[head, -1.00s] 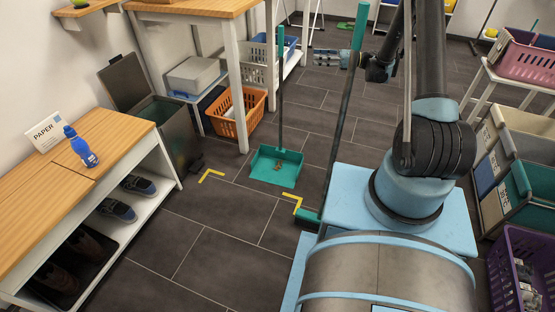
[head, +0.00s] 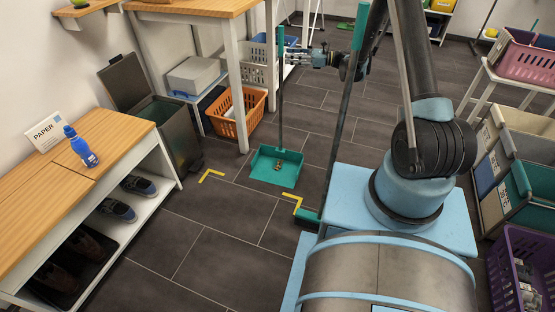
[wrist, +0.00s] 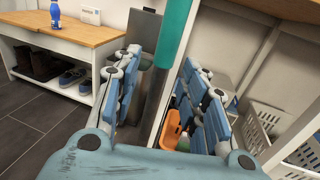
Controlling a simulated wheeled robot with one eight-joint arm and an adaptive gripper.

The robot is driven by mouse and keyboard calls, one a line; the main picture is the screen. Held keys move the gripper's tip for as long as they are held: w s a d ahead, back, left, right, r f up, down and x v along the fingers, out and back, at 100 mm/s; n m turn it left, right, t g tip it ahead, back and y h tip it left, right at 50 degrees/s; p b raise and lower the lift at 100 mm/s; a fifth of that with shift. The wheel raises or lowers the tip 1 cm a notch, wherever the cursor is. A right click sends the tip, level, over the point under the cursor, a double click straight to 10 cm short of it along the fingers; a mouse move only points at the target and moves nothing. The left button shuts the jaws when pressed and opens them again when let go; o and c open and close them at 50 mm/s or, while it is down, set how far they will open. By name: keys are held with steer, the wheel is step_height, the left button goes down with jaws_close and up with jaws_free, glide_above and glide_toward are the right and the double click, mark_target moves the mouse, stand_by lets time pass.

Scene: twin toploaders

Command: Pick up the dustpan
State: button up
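The dustpan is a teal pan (head: 276,167) on the dark tiled floor with some debris in it. Its thin dark handle stands upright, topped by a teal grip (head: 281,40). My gripper (head: 299,57) is at the height of the upper handle, its fingers pointing left toward it. In the wrist view, the teal grip and grey shaft (wrist: 174,40) run between the spread fingers of my gripper (wrist: 163,85). The fingers look open, with gaps to the handle on both sides. The pan is out of the wrist view.
A teal broom (head: 341,120) stands close in front of my base, its pole near my arm. A wooden table (head: 233,80), an orange basket (head: 240,118) and a grey bin (head: 172,130) stand left of the dustpan. Yellow corner marks (head: 211,174) lie on clear floor.

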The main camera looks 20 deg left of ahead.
mark_target(281, 54)
steer(key=shift+s+a+r, duration=0.1)
steer(key=shift+a+r, duration=0.05)
steer(key=shift+a, duration=1.2)
steer(key=shift+s+a+r, duration=0.1)
steer(key=shift+a+r, duration=0.05)
steer(key=shift+a, duration=1.15)
steer(key=shift+c, duration=0.6)
jaws_close()
